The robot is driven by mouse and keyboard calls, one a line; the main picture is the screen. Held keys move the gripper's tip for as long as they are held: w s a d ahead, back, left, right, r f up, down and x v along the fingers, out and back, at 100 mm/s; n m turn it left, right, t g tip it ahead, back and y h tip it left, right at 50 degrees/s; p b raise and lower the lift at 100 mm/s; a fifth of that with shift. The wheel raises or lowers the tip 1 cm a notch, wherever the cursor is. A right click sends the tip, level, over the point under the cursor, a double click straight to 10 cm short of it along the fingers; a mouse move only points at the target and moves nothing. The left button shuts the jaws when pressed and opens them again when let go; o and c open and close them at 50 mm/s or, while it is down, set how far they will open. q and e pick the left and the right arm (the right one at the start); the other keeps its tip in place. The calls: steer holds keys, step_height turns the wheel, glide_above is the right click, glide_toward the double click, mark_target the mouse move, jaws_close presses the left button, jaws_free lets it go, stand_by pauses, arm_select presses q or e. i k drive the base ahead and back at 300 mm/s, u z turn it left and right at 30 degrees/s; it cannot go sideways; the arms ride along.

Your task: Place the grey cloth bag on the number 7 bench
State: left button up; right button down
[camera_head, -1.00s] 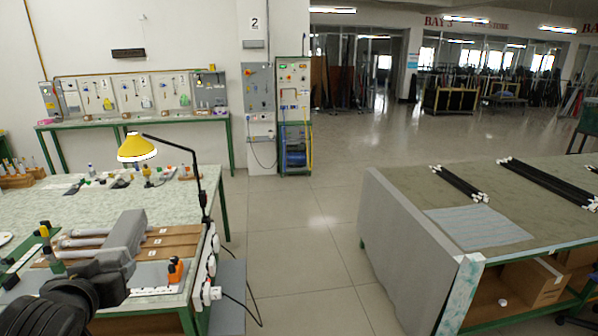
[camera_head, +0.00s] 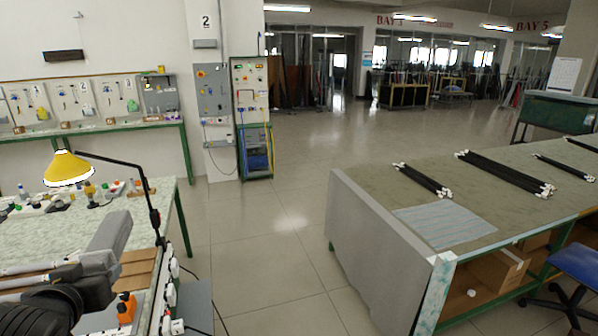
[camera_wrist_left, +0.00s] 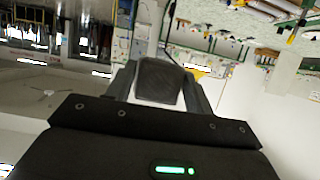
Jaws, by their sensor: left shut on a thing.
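My left gripper (camera_head: 108,240) shows at the lower left in the head view, in front of the left-hand bench. In the left wrist view its two fingers (camera_wrist_left: 158,80) are shut on a dark grey, cloth-like thing (camera_wrist_left: 158,82), which I take to be the grey cloth bag. In the head view I cannot make the bag out apart from the grey gripper. No number 7 is readable on any bench. My right gripper is not in view.
A right-hand bench (camera_head: 375,205) carries bundles of black rods (camera_head: 505,172) and a pale blue sheet (camera_head: 443,226). The left-hand bench holds a yellow lamp (camera_head: 68,168). A blue chair (camera_head: 580,264) stands at the right. Clear floor (camera_head: 265,235) lies between the benches.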

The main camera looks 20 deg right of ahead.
mark_target(391, 196)
steer(key=i, duration=1.8)
steer(key=z, duration=0.7)
steer(key=i, duration=2.05)
steer(key=z, duration=2.95)
